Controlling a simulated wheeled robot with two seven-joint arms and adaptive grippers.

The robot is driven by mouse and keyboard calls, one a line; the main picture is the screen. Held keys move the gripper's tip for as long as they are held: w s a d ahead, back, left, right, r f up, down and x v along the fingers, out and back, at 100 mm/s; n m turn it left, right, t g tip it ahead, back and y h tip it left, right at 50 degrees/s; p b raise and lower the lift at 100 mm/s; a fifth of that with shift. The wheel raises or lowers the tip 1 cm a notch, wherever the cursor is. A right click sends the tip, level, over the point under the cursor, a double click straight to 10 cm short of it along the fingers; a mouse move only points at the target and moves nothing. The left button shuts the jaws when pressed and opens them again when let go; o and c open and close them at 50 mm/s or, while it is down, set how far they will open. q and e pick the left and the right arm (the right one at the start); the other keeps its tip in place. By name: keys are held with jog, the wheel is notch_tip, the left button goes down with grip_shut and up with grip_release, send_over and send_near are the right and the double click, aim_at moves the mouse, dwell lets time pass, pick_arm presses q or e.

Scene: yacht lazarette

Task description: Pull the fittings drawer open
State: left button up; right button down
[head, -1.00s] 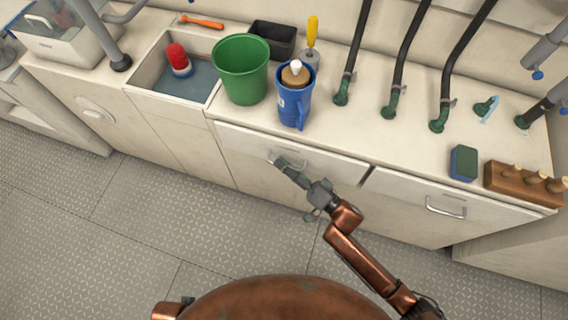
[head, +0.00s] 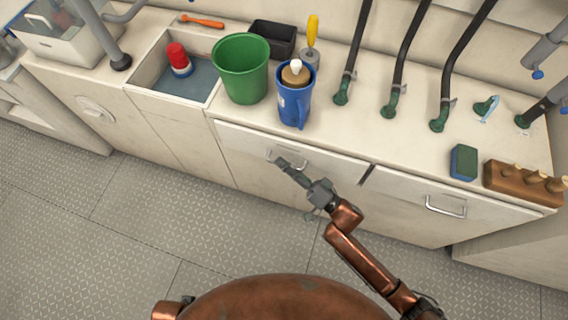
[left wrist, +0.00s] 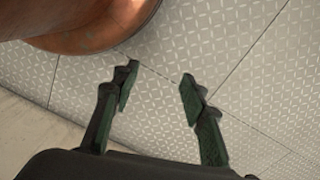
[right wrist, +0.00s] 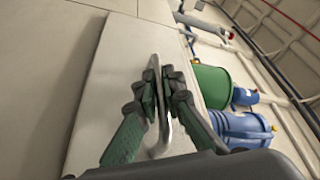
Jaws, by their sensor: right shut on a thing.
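The drawer (head: 240,143) is a white front under the counter, below the blue jug; its front looks flush or nearly so. It has a metal bow handle (head: 301,166), which also shows in the right wrist view (right wrist: 163,138). My right gripper (head: 281,162) is at the handle's left part. In the right wrist view its fingers (right wrist: 163,84) are shut around the handle bar, one on each side. My left gripper (left wrist: 157,86) is open and empty above the floor. Which front is the fittings drawer is not marked.
A second drawer front with its handle (head: 446,207) is to the right. On the counter stand a green bucket (head: 241,70), the blue jug (head: 294,102), a sponge (head: 464,162) and a wooden plug block (head: 522,184). The patterned floor (head: 130,215) before the cabinet is clear.

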pick_arm(q)
jog(key=shift+w, duration=0.1)
pick_arm(e)
jog(key=shift+s, duration=0.1)
jog(key=shift+s, duration=0.15)
pick_arm(q)
jog(key=s+a+f+p, duration=0.2)
jog(key=s+f+p, duration=0.1)
jog(key=f, duration=0.6)
jog(key=s+a+f+p, duration=0.2)
jog(key=s+f+p, duration=0.15)
jog(key=f, duration=0.55)
jog(key=s+a+f+p, duration=0.1)
jog(key=s+f+p, duration=0.4)
jog(key=s, duration=0.7)
jog(key=shift+s+f+m+y+p, duration=0.25)
jog(key=shift+f+m+y+p, duration=0.15)
jog(key=shift+f, duration=0.3)
pick_arm(e)
jog(key=s+a, duration=0.4)
jog(key=s, duration=0.8)
jog(key=s+a, duration=0.4)
jog(key=s, duration=0.8)
jog(key=shift+s+f, duration=0.15)
jog(key=shift+s, duration=0.15)
jog(key=c, duration=2)
grip_release()
jog(key=shift+c, duration=0.2)
